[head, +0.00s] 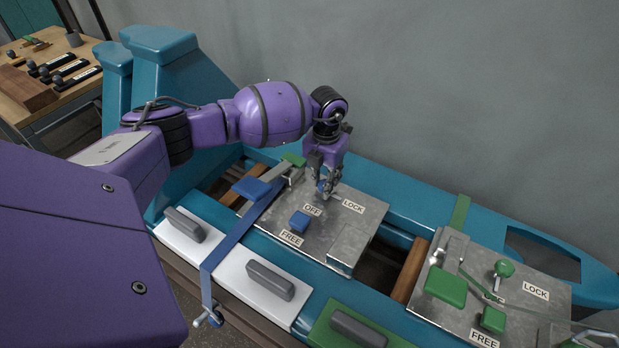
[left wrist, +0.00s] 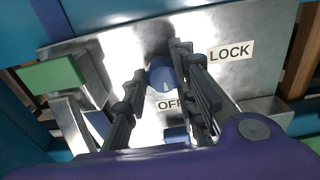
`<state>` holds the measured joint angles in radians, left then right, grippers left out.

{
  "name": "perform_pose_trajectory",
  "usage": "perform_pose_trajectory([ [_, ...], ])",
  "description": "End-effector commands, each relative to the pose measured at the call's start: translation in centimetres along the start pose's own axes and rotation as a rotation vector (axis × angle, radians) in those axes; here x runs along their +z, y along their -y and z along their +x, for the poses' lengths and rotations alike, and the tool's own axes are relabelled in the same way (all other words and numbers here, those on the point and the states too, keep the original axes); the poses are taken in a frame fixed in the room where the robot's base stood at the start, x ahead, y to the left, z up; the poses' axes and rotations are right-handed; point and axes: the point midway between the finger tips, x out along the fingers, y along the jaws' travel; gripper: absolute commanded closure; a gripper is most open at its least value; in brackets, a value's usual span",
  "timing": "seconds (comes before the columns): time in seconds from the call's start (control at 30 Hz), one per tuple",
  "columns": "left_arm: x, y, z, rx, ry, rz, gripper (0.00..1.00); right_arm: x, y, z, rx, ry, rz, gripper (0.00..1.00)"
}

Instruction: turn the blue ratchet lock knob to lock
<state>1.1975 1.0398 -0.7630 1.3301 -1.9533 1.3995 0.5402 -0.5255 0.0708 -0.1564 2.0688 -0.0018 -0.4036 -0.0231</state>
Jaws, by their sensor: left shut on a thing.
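The blue ratchet lock knob (left wrist: 160,75) stands on a grey metal plate (head: 345,228) between the labels OFF (head: 312,210) and LOCK (head: 353,206). In the left wrist view a pale mark on the knob faces the OFF label (left wrist: 168,104); the LOCK label (left wrist: 230,54) is to the right. My left gripper (head: 323,186) comes down over the knob from above, its fingers (left wrist: 158,66) on either side and shut on it. In the head view the fingers hide much of the knob. My right gripper is not in view.
A blue block (head: 299,221) stands on the same plate by the FREE label (head: 291,239). A blue strap (head: 237,232) runs along the plate's left side. A second plate with a green knob (head: 504,268) lies to the right. A grey wall rises behind.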

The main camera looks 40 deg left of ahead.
Motion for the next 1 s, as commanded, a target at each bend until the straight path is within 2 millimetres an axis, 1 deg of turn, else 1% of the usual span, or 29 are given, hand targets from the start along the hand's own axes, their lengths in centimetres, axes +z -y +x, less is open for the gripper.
perform_pose_trajectory([
  [0.03, 0.6, -0.8, -0.7, 0.013, 0.015, -0.01, 1.0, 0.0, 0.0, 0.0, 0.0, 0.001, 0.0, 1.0],
  [0.07, 0.6, -0.8, -0.7, 0.013, 0.014, -0.01, 0.72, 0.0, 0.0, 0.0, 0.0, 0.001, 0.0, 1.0],
  [0.13, 0.6, -0.8, -0.7, 0.012, 0.014, -0.009, 0.62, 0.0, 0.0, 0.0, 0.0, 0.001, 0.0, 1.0],
  [0.63, 0.4, -0.4, -0.4, 0.006, 0.011, -0.002, 0.62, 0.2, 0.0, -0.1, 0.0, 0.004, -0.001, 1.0],
  [0.73, 0.4, -0.3, -0.7, 0.006, 0.011, -0.001, 0.62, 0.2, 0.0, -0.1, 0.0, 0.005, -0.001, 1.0],
  [0.87, 0.4, -0.4, -2.3, 0.007, 0.012, 0.0, 0.62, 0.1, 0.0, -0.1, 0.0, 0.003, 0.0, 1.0],
  [1.0, 0.3, -0.4, -5.2, 0.008, 0.012, 0.0, 0.62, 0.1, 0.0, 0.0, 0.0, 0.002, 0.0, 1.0],
])
